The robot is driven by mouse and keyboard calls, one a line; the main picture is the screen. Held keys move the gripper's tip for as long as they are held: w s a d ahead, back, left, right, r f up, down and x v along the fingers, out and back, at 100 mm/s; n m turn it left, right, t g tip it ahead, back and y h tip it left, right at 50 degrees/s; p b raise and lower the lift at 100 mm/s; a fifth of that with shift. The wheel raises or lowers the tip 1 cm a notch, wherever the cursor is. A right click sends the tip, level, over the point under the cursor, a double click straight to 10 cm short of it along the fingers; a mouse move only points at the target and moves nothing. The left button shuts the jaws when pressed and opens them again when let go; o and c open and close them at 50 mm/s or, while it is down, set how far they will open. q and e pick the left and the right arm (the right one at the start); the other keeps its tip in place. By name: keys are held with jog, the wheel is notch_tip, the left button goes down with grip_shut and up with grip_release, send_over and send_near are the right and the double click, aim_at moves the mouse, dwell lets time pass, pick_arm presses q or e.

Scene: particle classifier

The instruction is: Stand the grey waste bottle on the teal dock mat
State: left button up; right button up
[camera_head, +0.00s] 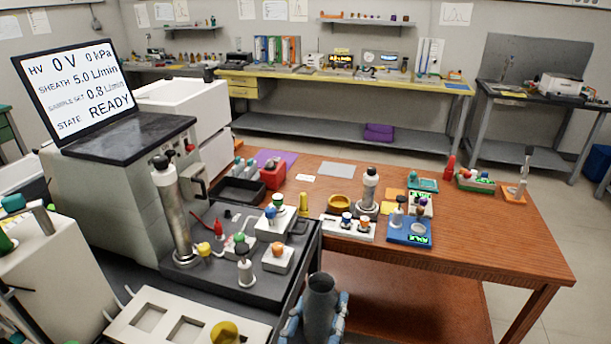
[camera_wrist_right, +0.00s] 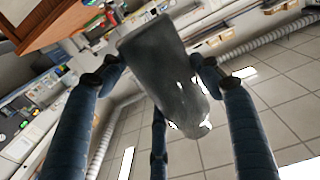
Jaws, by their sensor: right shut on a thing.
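The grey waste bottle (camera_head: 321,300) is at the bottom centre of the head view, roughly upright, in front of the wooden table and beside the dark bench. My right gripper (camera_head: 316,316) is shut around it, with blue fingers on both sides. In the right wrist view the bottle (camera_wrist_right: 160,65) sits between the fingers of the gripper (camera_wrist_right: 162,72), over the tiled floor. A small teal piece (camera_head: 424,184) lies on the wooden table with things on it; I cannot tell whether it is the dock mat. My left gripper is not in view.
The wooden table (camera_head: 480,240) holds a blue device (camera_head: 408,236), a grey cylinder (camera_head: 369,190) and small racks. The dark bench (camera_head: 225,280) with knobs and a tall metal cylinder (camera_head: 172,210) stands left of the bottle. The table's front right area is clear.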

jog(key=s+d+n+t+y, duration=0.1)
jog(key=s+d+n+y, duration=0.3)
jog(key=d, duration=1)
jog(key=shift+s+f+y, duration=0.2)
jog(key=shift+s+y, duration=0.9)
jog(key=shift+s, duration=0.45)
jog(key=shift+a, duration=0.2)
